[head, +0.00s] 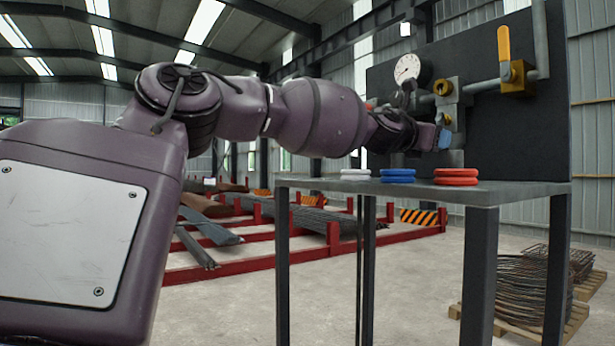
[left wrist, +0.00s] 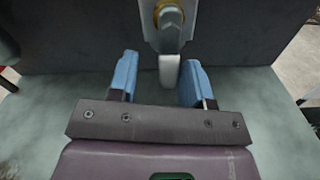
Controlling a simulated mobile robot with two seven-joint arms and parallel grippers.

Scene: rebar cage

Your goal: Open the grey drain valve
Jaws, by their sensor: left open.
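The grey drain valve shows in the left wrist view as a pale grey lever (left wrist: 169,71) hanging straight down below a round fitting with a brass ring (left wrist: 168,16). My left gripper (left wrist: 159,75) is open, with one blue finger on each side of the lever's lower end. Gaps show on both sides, and I cannot tell whether the lever is deep between the fingers. In the head view my left gripper (head: 441,138) is in front of the lower pipework, and its hand and wrist hide most of the drain valve. My right gripper is in neither view.
The dark panel (head: 535,100) carries a pressure gauge (head: 407,68) and a yellow-handled valve (head: 504,48) above my gripper. Below, white rings (head: 355,174), blue rings (head: 397,175) and red rings (head: 456,177) lie on the grey table (head: 330,184).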

